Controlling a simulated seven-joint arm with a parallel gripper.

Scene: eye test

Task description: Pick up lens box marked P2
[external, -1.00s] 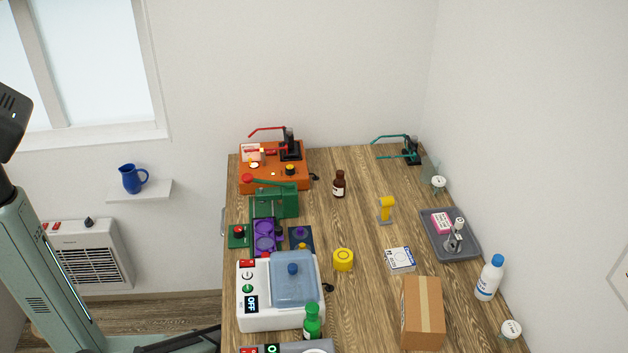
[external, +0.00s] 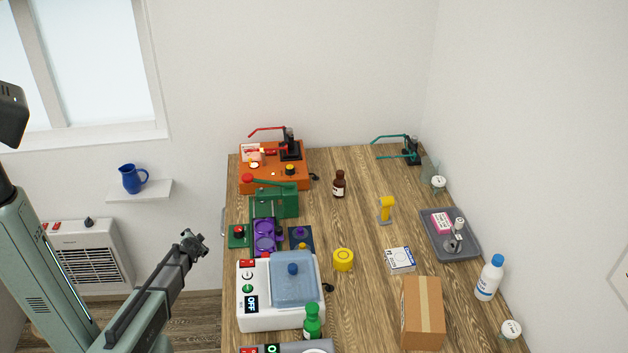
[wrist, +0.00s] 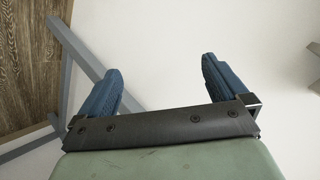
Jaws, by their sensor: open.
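A small white box with blue markings (external: 400,260) lies flat on the wooden bench, right of the middle. A pink-and-white box (external: 441,222) lies in a grey tray on the right. A small white box with red (external: 251,152) sits on the orange unit at the back left. The print is too small to tell which is marked P2. My gripper (external: 199,243) is off the bench's left side, apart from every box. In the wrist view my gripper (wrist: 160,76) has its two blue fingers wide apart with nothing between them; no box shows there.
The white machine with a blue lid (external: 293,278), the green press (external: 275,200) and the orange unit (external: 275,178) line the bench's left side. A cardboard box (external: 422,315), yellow tape roll (external: 343,260) and white bottle (external: 489,278) stand near the blue-marked box.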

